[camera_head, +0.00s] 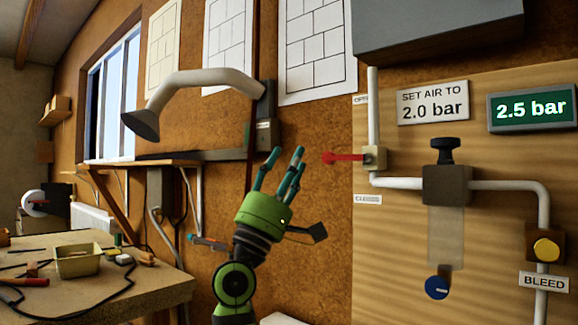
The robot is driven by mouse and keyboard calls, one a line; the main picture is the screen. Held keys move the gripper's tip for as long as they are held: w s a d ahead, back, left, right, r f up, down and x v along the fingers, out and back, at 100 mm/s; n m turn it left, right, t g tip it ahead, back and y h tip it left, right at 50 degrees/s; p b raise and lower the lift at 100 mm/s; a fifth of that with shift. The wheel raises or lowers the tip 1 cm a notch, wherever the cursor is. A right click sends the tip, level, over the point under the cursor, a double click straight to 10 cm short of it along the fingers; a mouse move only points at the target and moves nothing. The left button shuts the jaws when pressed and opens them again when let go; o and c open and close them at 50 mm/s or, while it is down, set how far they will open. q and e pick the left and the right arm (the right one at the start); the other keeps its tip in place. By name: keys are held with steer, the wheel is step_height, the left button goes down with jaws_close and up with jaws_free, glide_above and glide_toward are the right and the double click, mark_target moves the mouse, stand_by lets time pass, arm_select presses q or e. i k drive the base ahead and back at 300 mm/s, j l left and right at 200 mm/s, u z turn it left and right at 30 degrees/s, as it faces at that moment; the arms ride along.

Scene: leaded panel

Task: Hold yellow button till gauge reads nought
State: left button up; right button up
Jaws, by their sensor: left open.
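The yellow button (546,248) sits on a brown block on the pipe at the lower right, just above a label reading BLEED (544,282). The gauge (531,107) is a green display at the upper right and reads 2.5 bar. My left gripper (283,168) points up in the middle of the view, fingers apart and empty. It is well to the left of the button and touches nothing that I can see. My right gripper does not show.
A red lever (343,158) sticks out left from the valve on the wooden panel (400,260). A black knob (445,150) and a blue knob (437,288) are between gripper and button. A cluttered workbench (150,290) stands at lower left.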

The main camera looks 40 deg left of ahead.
mark_target(547, 250)
steer(key=k+j, duration=0.3)
steer(key=k, duration=0.15)
steer(key=k+j, duration=0.35)
steer(key=k, duration=0.1)
